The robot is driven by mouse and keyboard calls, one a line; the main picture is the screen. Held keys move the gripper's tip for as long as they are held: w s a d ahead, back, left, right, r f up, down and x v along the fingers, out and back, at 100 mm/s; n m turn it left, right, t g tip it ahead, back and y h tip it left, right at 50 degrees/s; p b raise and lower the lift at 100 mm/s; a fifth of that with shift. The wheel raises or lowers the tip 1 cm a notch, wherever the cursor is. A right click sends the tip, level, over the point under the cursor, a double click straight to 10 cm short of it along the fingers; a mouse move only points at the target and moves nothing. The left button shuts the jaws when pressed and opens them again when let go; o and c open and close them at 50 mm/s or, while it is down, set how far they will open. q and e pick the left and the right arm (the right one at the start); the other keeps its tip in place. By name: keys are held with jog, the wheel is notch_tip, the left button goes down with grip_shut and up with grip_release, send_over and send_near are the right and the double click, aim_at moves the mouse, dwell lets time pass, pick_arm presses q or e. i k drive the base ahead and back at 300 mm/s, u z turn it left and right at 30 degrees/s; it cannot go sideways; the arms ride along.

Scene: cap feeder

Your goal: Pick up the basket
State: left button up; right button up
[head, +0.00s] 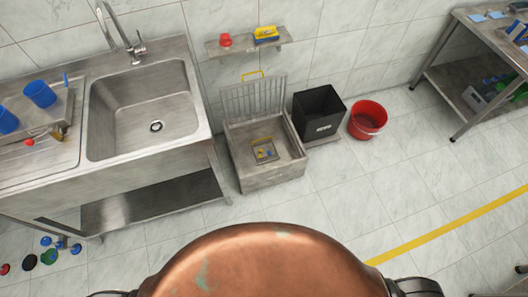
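What looks like the basket (264,150) is a small wire tray with a yellowish rim. It sits inside the open grey metal floor box (273,177), with small blue and yellow pieces in it. The box's slatted lid (254,100) stands raised against the wall, with a yellow handle (252,74) at its top. Neither of my grippers can be made out. Only dark parts, likely of my own arms, show at the bottom edge, well apart from the basket.
A black bin (319,112) and a red bucket (367,119) stand right of the box. A steel sink unit (145,110) is at left. A wall shelf (248,47) hangs above. Colored caps (49,257) lie on the floor at lower left. Open floor lies at right, crossed by a yellow line (455,225).

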aim_at(270, 147)
jog(key=z, duration=1.8)
jog(key=i, duration=2.05)
jog(key=u, duration=3.4)
